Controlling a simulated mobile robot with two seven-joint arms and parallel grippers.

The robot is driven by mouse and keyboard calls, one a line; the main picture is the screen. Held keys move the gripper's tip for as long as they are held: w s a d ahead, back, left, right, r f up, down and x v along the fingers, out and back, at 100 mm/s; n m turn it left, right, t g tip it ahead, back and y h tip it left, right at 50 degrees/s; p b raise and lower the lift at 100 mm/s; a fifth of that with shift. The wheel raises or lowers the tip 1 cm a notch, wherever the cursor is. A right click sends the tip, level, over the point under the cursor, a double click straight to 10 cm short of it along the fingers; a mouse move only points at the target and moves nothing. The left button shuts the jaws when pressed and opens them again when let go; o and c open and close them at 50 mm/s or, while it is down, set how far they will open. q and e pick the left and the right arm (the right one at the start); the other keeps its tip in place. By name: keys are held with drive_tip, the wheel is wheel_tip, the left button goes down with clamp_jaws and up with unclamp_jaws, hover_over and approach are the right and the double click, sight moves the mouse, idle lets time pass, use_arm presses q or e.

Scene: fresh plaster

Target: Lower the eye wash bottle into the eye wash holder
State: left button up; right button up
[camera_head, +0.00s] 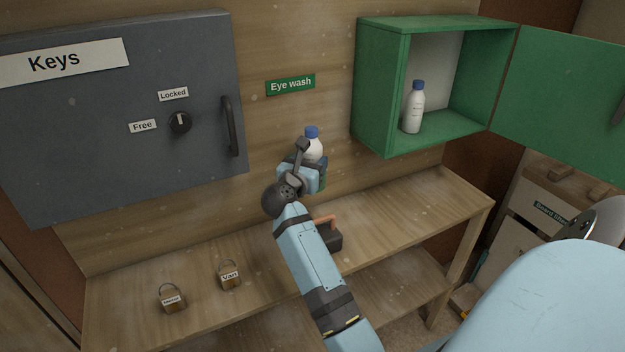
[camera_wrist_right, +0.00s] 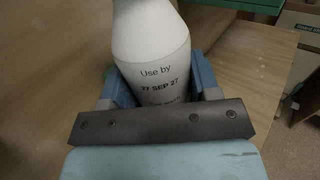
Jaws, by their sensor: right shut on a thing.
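The eye wash bottle (camera_head: 313,150), white with a blue cap, is upright below the green "Eye wash" sign (camera_head: 290,84). My right gripper (camera_head: 303,174) is shut on it. In the right wrist view the bottle (camera_wrist_right: 152,60) stands between the two fingers, with its "Use by" label facing the camera. A dark green edge (camera_head: 323,182) shows just beside the gripper, against the wall; it looks like the eye wash holder, mostly hidden by the gripper. I cannot tell how far the bottle is inside it. My left gripper is out of view.
An open green cabinet (camera_head: 375,90) at the right holds another white bottle (camera_head: 413,108). A grey key cabinet (camera_head: 90,130) hangs at the left. The wooden bench (camera_head: 390,222) below carries two padlocks (camera_head: 172,299) (camera_head: 230,276) and a dark object with an orange handle (camera_head: 328,238).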

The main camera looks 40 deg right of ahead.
use_arm(q)
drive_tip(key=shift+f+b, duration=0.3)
drive_tip(key=shift+b, duration=0.05)
use_arm(e)
drive_tip(key=shift+f, duration=0.4)
drive_tip(key=o, duration=1.2)
drive_tip(key=shift+c, duration=0.2)
